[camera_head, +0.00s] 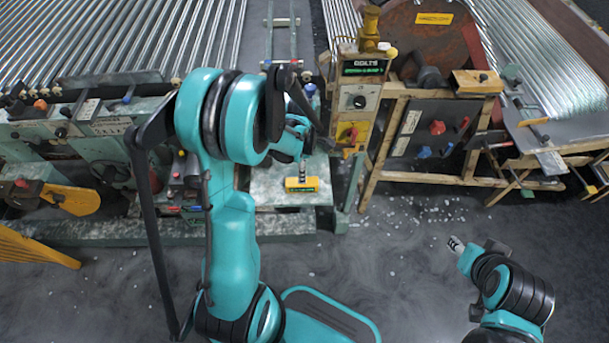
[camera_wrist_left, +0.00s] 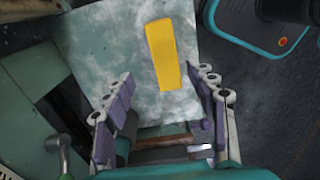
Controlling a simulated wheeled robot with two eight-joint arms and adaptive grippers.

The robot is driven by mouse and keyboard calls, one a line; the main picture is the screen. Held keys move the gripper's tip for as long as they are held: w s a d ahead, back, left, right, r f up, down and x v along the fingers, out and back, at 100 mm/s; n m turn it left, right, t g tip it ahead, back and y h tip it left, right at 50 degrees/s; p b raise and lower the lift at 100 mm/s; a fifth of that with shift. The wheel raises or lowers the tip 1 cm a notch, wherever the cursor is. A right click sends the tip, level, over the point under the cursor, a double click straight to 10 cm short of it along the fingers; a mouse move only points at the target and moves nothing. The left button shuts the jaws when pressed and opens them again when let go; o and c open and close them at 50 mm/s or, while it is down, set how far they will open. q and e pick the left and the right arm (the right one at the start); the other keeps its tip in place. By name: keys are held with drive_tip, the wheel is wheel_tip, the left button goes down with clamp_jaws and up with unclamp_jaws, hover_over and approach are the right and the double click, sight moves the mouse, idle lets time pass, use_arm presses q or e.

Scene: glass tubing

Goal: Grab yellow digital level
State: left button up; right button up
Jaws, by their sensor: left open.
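The yellow digital level (camera_head: 302,184) lies on a worn pale-green platform (camera_head: 268,198), near its front edge in the head view. In the left wrist view the level (camera_wrist_left: 163,53) shows as a plain yellow bar, slightly tilted, on the mottled plate (camera_wrist_left: 100,50). My left gripper (camera_wrist_left: 166,76) is open and empty there, its two fingers spread to either side of the level's near end, apart from it. In the head view my left arm partly hides that gripper just behind the level. My right gripper (camera_head: 456,245) is at the lower right, far from the level; its fingers are too small to read.
A green machine (camera_head: 95,130) with knobs and levers stands left of the platform. A control post (camera_head: 357,105) rises close to its right. A wooden-framed bench (camera_head: 430,125) stands further right. The floor (camera_head: 400,270) in front is open, with scattered pale bits.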

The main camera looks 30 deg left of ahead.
sight(302, 185)
use_arm(q)
wheel_tip(302, 185, down, 3)
drive_tip(key=shift+s+r+b, duration=0.1)
drive_tip(key=shift+s+b, duration=0.05)
drive_tip(key=shift+b, duration=0.5)
drive_tip(key=f+b, duration=0.1)
drive_tip(key=f, duration=0.1)
drive_tip(key=f+b, duration=0.1)
drive_tip(key=f, duration=0.2)
drive_tip(key=shift+s+d+b, duration=0.2)
drive_tip(key=shift+b, duration=0.15)
drive_tip(key=shift+r, duration=0.1)
clamp_jaws()
